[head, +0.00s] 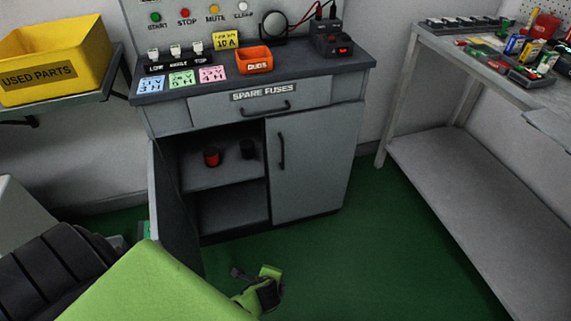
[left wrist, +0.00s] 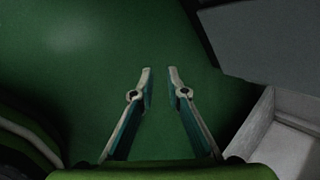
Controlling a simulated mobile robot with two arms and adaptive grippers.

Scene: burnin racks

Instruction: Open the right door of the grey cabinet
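The grey cabinet (head: 222,110) stands against the wall in the head view. Its right door (head: 308,165) is closed, with a dark vertical handle (head: 281,151) near its left edge. Its left door (head: 172,205) stands open toward me, showing a shelf inside. My left gripper (head: 238,273) is low in front of the cabinet, below and left of the right door and apart from it. In the left wrist view, its fingers (left wrist: 160,71) are spread with nothing between them, over green floor. My right gripper is not in view.
A closed drawer labelled SPARE FUSES (head: 310,95) is above the doors. A grey workbench (head: 450,60) stands at right. Green floor (head: 375,240) before the right door is clear.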

